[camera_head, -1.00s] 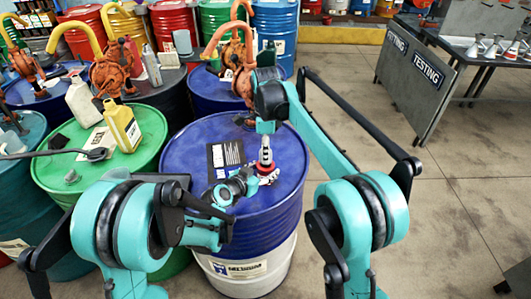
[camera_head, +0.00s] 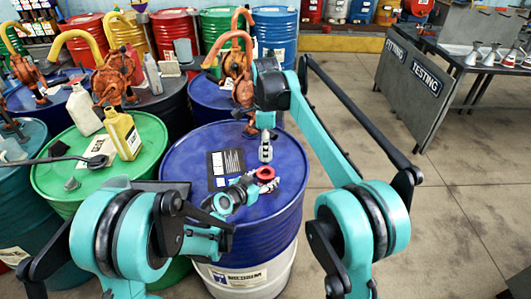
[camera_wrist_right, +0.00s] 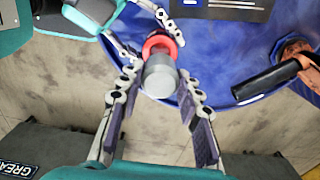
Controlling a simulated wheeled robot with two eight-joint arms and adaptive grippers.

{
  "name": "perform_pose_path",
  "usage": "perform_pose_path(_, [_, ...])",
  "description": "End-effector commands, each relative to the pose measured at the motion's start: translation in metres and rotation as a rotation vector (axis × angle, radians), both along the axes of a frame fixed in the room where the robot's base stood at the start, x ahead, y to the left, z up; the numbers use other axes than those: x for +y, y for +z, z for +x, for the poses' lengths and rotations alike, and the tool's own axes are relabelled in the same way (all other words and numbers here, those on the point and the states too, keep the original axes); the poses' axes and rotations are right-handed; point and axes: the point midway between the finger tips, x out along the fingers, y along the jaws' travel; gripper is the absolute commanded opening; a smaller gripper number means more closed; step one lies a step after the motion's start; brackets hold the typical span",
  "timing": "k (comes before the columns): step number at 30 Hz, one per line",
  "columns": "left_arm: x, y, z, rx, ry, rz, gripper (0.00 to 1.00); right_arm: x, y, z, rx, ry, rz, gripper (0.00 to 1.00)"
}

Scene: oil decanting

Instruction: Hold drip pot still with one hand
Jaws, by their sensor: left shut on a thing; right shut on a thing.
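The drip pot, as far as I can tell, is the small vessel with a red ring-shaped rim (camera_head: 265,173) above the blue drum. My left gripper (camera_head: 249,182) reaches it from the lower left and is shut on it. Its red rim also shows in the right wrist view (camera_wrist_right: 159,43), with the left fingers at either side. My right gripper (camera_head: 266,143) points down above the rim, shut on a grey cylindrical piece (camera_wrist_right: 160,76). That piece hides part of the pot in the wrist view. Whether the two parts touch is unclear.
The blue drum (camera_head: 185,165) has a dark label (camera_head: 225,163) on its top. Orange hand pumps (camera_head: 238,75) stand behind it. A green drum (camera_head: 45,178) at left carries a yellow bottle (camera_head: 122,132) and a black ladle (camera_head: 95,160). Open floor lies at right.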

Motion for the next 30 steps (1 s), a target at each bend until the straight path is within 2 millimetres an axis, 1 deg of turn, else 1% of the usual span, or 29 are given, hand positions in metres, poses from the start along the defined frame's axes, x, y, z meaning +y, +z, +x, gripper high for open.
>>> perform_pose_path(4, [0.0,-0.001,0.0,0.001,-0.001,0.001,0.01,0.0,0.0,0.0,0.0,0.0,0.0,0.0])
perform_pose_path(5, [0.0,-0.001,0.0,0.001,-0.001,0.001,0.55,0.0,0.0,0.0,0.0,0.0,0.0,0.0])
perform_pose_path(6, [0.0,-0.001,0.0,0.001,-0.001,0.001,0.66,0.0,0.0,0.0,0.0,0.0,0.0,0.0])
perform_pose_path(7, [0.0,-0.001,0.0,0.001,-0.001,0.001,0.74,0.0,0.0,0.0,0.0,0.0,0.0,0.0])
perform_pose_path(8, [0.0,0.0,0.0,0.001,-0.001,0.001,0.77,0.0,0.0,0.0,0.0,0.0,0.0,0.0])
perform_pose_path(17, [0.0,0.0,-0.001,0.0,0.0,0.0,0.77,0.0,0.0,0.0,0.0,0.0,0.0,0.0])
perform_pose_path(20, [0.004,0.003,-0.006,0.001,0.0,-0.001,0.77,0.0,0.0,0.0,0.0,0.0,0.0,0.0])
perform_pose_path(23, [0.012,0.009,-0.018,0.001,0.001,0.0,0.77,0.0,0.0,0.0,0.0,0.0,0.0,0.0])
perform_pose_path(30, [0.04,0.029,-0.059,0.001,0.003,-0.001,0.77,0.0,0.0,0.0,0.0,0.0,0.0,0.0])
